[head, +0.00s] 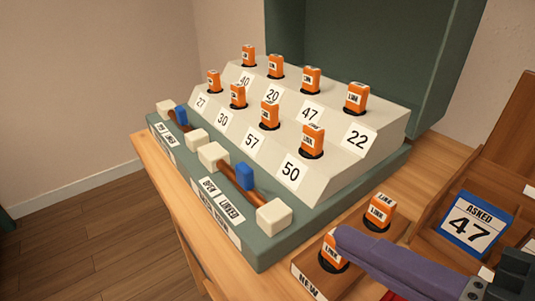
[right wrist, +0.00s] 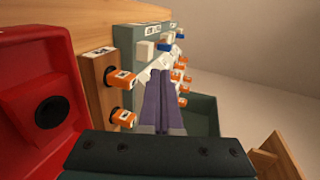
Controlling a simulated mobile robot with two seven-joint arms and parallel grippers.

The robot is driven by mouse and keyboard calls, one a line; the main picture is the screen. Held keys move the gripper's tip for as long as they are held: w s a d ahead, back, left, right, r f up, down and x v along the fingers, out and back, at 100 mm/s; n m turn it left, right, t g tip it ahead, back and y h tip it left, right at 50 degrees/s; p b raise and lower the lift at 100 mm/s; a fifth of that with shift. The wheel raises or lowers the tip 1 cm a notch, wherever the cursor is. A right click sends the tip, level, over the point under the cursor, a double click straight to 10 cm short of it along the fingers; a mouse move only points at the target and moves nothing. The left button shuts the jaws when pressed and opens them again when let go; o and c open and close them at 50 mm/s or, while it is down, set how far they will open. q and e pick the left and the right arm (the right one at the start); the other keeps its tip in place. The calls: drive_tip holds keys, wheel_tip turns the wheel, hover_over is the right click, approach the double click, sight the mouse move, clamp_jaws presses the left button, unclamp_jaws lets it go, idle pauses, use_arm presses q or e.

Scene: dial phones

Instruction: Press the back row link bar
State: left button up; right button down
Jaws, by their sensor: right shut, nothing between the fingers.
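The grey-green console (head: 255,255) has two link bars along its front edge. One has a blue slider (head: 181,116) on a brown rod between white blocks at the far left. The nearer one has a blue slider (head: 244,177) between white blocks (head: 274,217). Labels below include "OPEN" and "LINKED"; the row names are too small to read surely. My right gripper (head: 342,243), with purple fingers, is shut and empty, right of the console and in front of the orange plugs in the wooden block. Its fingers (right wrist: 163,85) point toward the console in the right wrist view. My left gripper is not in view.
Two stepped rows of orange plugs (head: 312,140) with number cards stand behind the bars. A wooden block (head: 305,278) marked "NEW" holds two orange plugs. An "ASKED 47" card (head: 470,223) stands at right. A red phone (right wrist: 40,100) shows in the right wrist view.

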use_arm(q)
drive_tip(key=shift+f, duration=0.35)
use_arm(e)
drive_tip(key=shift+w+d+f, duration=0.1)
drive_tip(key=shift+f, duration=0.2)
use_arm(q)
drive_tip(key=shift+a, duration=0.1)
use_arm(e)
drive_tip(key=b, duration=0.2)
approach(250, 181)
drive_tip(key=x, duration=0.5)
drive_tip(key=shift+f, duration=0.3)
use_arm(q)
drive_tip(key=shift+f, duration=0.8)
use_arm(e)
drive_tip(key=shift+w+a, duration=0.4)
drive_tip(key=shift+w, duration=0.1)
